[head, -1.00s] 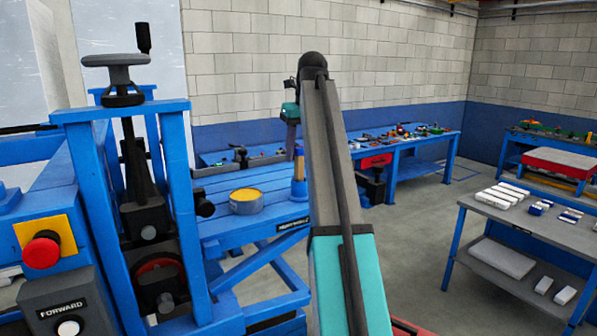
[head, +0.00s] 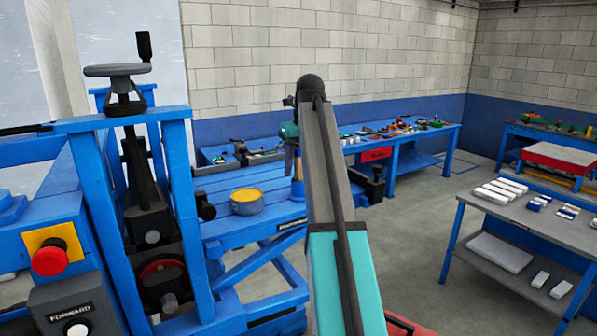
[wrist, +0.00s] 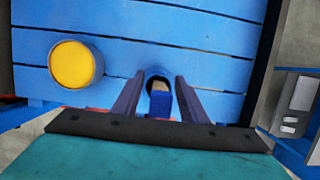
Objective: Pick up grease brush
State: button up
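The upright blue piece that looks like the grease brush (head: 298,189) stands on the blue slatted table, mostly hidden behind my arm in the head view. In the wrist view the brush (wrist: 160,104) is seen from above, with a blue rim and a tan part, between my fingers. My gripper (wrist: 160,76) is open, one finger on each side of it, with gaps visible. In the head view my gripper (head: 291,145) is partly hidden by my arm, just above the brush. I cannot tell whether the fingertips reach down around it.
A yellow-topped round tin (head: 246,201) sits on the blue slatted table (head: 222,228), left of the brush; it also shows in the wrist view (wrist: 72,64). A blue press frame (head: 180,200) stands at the near left. A grey table (head: 515,215) with white blocks stands right.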

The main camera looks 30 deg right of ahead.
jog(key=shift+c, duration=0.3)
grip_shut()
jog(key=shift+r, duration=0.2)
jog(key=shift+r+b, duration=2.15)
jog(key=shift+r, duration=2.7)
